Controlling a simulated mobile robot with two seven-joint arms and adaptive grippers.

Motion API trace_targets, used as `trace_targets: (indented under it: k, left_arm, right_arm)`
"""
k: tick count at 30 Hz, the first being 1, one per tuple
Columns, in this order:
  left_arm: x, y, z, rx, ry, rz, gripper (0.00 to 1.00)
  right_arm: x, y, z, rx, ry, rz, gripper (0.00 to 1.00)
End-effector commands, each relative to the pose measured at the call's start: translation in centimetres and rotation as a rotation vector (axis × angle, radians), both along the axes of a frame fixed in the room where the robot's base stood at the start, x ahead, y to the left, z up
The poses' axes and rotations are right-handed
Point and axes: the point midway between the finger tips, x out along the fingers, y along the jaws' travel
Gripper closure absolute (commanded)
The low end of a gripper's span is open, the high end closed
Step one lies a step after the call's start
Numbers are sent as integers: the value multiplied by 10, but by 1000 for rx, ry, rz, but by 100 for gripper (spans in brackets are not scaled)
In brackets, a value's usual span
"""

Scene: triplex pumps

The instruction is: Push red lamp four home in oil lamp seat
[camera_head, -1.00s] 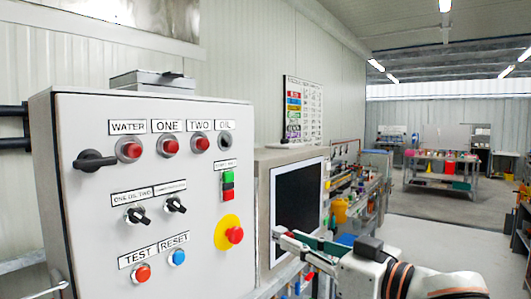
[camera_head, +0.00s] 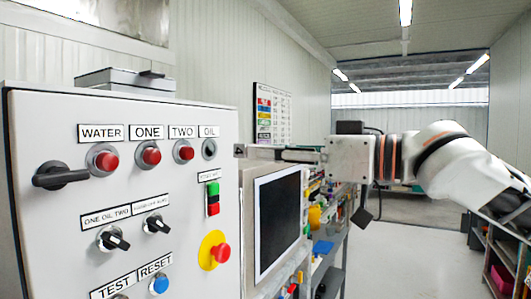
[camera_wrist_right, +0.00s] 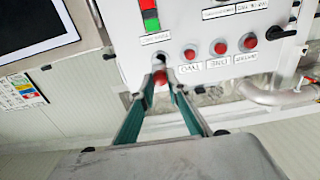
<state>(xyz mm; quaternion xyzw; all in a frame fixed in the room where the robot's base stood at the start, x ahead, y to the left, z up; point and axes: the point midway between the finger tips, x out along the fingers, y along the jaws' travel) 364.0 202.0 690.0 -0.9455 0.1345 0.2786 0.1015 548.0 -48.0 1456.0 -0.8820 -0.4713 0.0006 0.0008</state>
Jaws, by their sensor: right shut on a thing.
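The oil lamp seat (camera_head: 209,149) is a round metal-ringed hole under the OIL label on the grey panel (camera_head: 120,205). It looks dark and empty in the head view. My right gripper (camera_head: 240,151) points at the panel from the right, its tips just right of the seat in the picture. In the right wrist view the gripper (camera_wrist_right: 160,72) is shut on a small red lamp (camera_wrist_right: 160,78) between its fingertips. My left gripper is not in view.
Red lamps sit under WATER (camera_head: 107,161), ONE (camera_head: 151,155) and TWO (camera_head: 184,152). Below the seat are green and red buttons (camera_head: 213,198) and a red emergency stop (camera_head: 221,252). A monitor (camera_head: 277,222) stands right of the panel, under my right arm.

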Motion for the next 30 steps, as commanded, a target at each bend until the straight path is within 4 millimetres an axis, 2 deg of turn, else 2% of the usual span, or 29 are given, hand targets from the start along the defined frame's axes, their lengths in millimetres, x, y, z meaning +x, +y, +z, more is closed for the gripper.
trace_targets:
  k: [11,19,30]
  left_arm:
    - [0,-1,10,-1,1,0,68]
    - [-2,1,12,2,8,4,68]
    - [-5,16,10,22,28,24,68]
  right_arm:
    - [-3,-3,1,-5,-2,-4,100]
    - [9,16,0,-4,-3,-2,100]
    - [26,39,0,-4,-3,-4,100]
